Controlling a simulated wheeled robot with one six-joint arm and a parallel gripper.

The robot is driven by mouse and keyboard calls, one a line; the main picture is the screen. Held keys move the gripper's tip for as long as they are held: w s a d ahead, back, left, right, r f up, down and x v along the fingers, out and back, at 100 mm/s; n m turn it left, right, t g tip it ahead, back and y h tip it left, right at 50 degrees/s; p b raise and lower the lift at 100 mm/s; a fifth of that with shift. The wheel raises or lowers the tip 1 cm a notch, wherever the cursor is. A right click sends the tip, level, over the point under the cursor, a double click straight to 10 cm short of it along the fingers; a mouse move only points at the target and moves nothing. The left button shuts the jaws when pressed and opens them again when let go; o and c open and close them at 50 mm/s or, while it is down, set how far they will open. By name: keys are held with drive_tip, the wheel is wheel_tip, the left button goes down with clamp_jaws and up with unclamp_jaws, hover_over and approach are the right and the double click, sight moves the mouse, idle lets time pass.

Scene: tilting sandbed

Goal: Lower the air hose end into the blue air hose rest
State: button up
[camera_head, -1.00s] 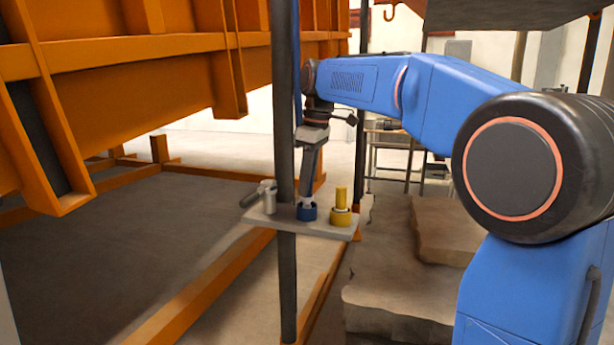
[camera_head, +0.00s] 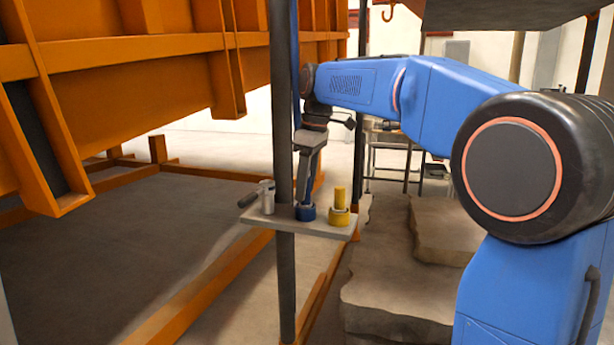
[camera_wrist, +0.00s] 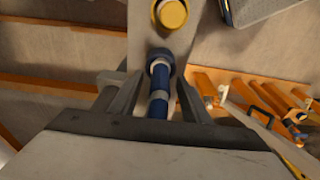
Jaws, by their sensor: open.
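The blue air hose rest (camera_head: 306,213) is a short blue cup on the grey shelf plate. It also shows in the wrist view as a dark blue ring (camera_wrist: 160,58). The air hose end (camera_wrist: 158,100) is blue with pale bands. It lies between my fingers in the wrist view, and its tip appears inside the ring; how deep it sits I cannot tell. My gripper (camera_head: 304,198) points down just above the rest. In the wrist view my gripper (camera_wrist: 152,92) is open, with one finger on each side of the hose end.
A yellow holder with a yellow peg (camera_head: 340,207) stands right of the blue rest, and a grey metal fitting (camera_head: 267,198) stands left. A dark upright post (camera_head: 285,270) passes close by the plate. The orange sandbed frame (camera_head: 150,70) fills the left; rocks (camera_head: 450,230) lie at right.

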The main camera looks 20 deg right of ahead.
wheel_tip(320, 180, up, 17)
drive_tip(key=s+d, duration=0.1)
drive_tip(key=d, duration=0.1)
drive_tip(key=shift+s, duration=0.25)
idle(0.6)
drive_tip(key=s+d+f+m+t, duration=0.1)
drive_tip(key=s+f+m, duration=0.2)
drive_tip(key=s+f, duration=0.7)
drive_tip(key=s+d+f+m+t+h, duration=0.1)
drive_tip(key=s+f+m, duration=0.3)
drive_tip(key=s+f, duration=0.7)
drive_tip(key=s+d+f+m+t, duration=0.1)
drive_tip(key=s+d+f+m, duration=0.2)
drive_tip(key=s+f, duration=0.8)
wheel_tip(320, 180, down, 8)
drive_tip(key=shift+f+m+t, duration=0.15)
drive_tip(key=shift+m+t, duration=0.25)
